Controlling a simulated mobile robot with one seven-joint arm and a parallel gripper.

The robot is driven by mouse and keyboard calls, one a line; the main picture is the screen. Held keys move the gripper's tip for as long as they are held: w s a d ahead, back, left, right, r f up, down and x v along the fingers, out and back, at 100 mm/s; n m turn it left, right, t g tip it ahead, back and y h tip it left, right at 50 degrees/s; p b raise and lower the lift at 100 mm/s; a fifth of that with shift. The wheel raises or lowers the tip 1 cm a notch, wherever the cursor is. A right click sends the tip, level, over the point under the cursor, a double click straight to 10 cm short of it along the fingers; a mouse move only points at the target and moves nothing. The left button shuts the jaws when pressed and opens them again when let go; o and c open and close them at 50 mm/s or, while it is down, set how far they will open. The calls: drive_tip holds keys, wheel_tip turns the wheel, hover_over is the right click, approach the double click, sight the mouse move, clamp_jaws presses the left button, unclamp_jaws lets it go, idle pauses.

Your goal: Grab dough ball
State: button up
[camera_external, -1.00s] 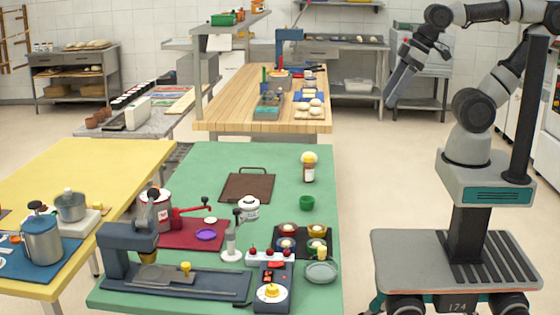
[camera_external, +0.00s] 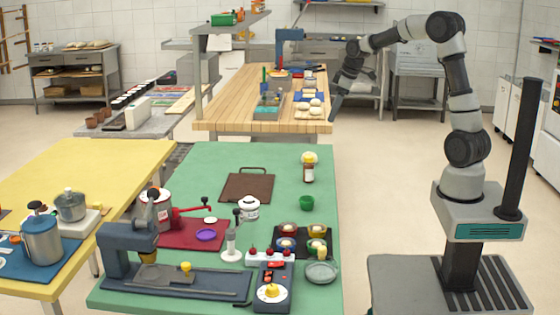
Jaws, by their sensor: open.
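Several pale dough balls lie at the right front of the wooden table: one at the back (camera_external: 316,102), one at the left (camera_external: 302,106) and one at the front (camera_external: 315,111). They look small and separate. My gripper (camera_external: 335,115) points down just beyond the table's right edge, to the right of the dough balls and apart from them in the picture. It is open, and nothing shows in it. Its fingers are small and dark here, and its exact height and depth relative to the balls are hard to tell.
The wooden table (camera_external: 228,115) also holds a blue stand mixer (camera_external: 290,50) and a teal scale (camera_external: 268,112). The green table (camera_external: 200,165) in front is crowded with jars, bowls and a press. Open floor lies between the tables and my base.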

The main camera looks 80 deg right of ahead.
drive_tip(key=d+f+m+t+b, duration=0.2)
drive_tip(key=d+f+m+b, duration=0.1)
drive_tip(key=d+f, duration=0.55)
drive_tip(key=x, duration=0.8)
drive_tip(key=b+x, duration=0.1)
drive_tip(key=x, duration=0.3)
drive_tip(key=shift+s+a+f, duration=0.15)
drive_tip(key=shift+s+a, duration=0.05)
drive_tip(key=shift+a, duration=0.15)
drive_tip(key=shift+w+d+r+b+x, duration=0.1)
drive_tip(key=shift+b+x, duration=0.05)
drive_tip(key=shift+x, duration=0.75)
drive_tip(key=shift+w+d+r+b+x, duration=0.1)
drive_tip(key=shift+d+x, duration=0.05)
drive_tip(key=shift+x, duration=0.75)
drive_tip(key=shift+w+d+r+b+x, duration=0.1)
drive_tip(key=shift+b+x, duration=0.05)
drive_tip(key=shift+x, duration=0.75)
drive_tip(key=shift+c, duration=0.4)
drive_tip(key=c, duration=1)
